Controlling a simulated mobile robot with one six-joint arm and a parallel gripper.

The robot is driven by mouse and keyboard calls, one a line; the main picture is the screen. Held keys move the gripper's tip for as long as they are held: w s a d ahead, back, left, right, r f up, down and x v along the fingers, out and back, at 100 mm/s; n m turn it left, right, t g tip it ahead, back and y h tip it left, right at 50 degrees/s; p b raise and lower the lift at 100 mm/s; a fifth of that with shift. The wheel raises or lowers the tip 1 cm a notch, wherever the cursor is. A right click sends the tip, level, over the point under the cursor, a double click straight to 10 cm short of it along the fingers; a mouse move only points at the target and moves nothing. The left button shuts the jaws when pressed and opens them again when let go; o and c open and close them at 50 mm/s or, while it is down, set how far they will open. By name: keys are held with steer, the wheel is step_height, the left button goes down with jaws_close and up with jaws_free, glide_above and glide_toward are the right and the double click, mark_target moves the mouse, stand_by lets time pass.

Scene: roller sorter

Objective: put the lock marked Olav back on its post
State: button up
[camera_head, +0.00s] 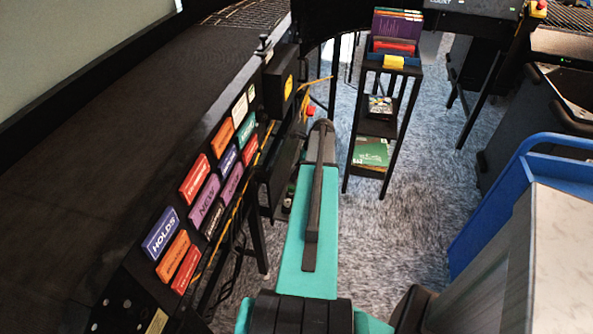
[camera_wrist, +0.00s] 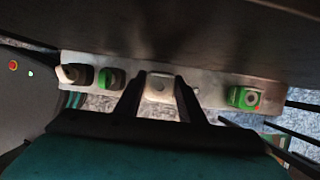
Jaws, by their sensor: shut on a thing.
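In the wrist view, my gripper (camera_wrist: 159,100) is shut on a pale, whitish block, seemingly a lock (camera_wrist: 160,87), between its two dark fingers. No name can be read on it, so I cannot tell if it is marked Olav. It shows in front of a pale metal rail (camera_wrist: 205,92); I cannot tell whether it touches the rail or a post. A green lock (camera_wrist: 110,79) is left of my gripper, and another green one with a red dot (camera_wrist: 245,97) is to the right. A whitish knob-like piece (camera_wrist: 70,73) is at the rail's left end. The head view does not clearly show my fingers.
A dark curved surface (camera_wrist: 200,35) lies just beyond the rail. In the head view, a sign panel (camera_head: 205,204) runs along the left, a narrow black shelf stand (camera_head: 385,128) stands ahead, and a blue-railed cart (camera_head: 490,220) stands right. Carpet between them is clear.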

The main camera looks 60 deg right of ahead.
steer(key=shift+f+b, duration=0.3)
steer(key=shift+f, duration=1.1)
stand_by(1.3)
steer(key=o, duration=1.2)
steer(key=b+v, duration=0.1)
steer(key=v, duration=1.2)
steer(key=shift+s+r+b, duration=0.1)
steer(key=shift+r+b, duration=0.25)
steer(key=shift+b, duration=0.05)
steer(key=shift+r, duration=0.1)
